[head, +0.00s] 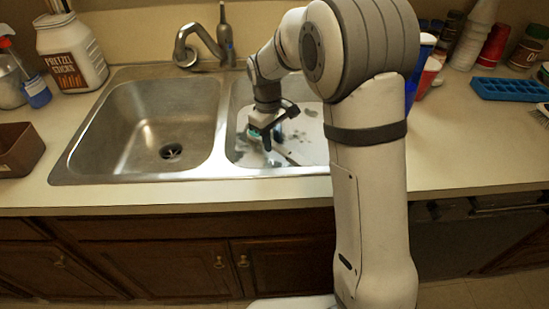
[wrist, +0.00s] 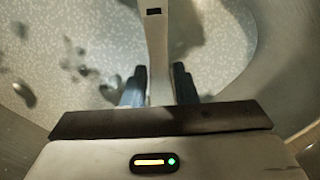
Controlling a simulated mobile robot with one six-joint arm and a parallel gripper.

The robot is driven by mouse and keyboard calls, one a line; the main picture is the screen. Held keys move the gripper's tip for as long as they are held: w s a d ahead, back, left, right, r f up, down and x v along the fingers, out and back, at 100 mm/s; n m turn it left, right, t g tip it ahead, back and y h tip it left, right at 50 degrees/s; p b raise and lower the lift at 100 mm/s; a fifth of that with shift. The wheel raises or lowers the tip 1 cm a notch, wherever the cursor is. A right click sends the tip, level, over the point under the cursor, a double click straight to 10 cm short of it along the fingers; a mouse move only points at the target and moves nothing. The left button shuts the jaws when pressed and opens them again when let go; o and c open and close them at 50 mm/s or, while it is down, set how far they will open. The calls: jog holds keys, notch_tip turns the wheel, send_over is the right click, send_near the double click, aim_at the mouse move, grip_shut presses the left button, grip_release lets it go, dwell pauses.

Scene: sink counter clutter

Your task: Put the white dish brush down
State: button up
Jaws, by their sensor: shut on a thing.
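My gripper (head: 266,137) is low in the right sink basin (head: 240,153). In the wrist view, its two dark fingers (wrist: 158,88) are closed on the long white handle of the white dish brush (wrist: 157,48). The handle runs away from the gripper, up out of the top of the picture, and has a small dark slot near that edge. The brush's head is not visible in the wrist view. I cannot tell whether the brush touches the basin floor (wrist: 110,30), which looks pale and speckled with dark patches.
The left basin (head: 150,125) is empty. The faucet (head: 205,48) stands behind the sink. A pretzel jar (head: 71,52) and spray bottle (head: 33,85) are at the left, with a brown box (head: 18,150). A blue ice tray (head: 508,89) and cups (head: 493,45) are at the right.

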jog(key=shift+f, duration=3.7)
jog(key=shift+f, duration=0.1)
jog(key=o, duration=1)
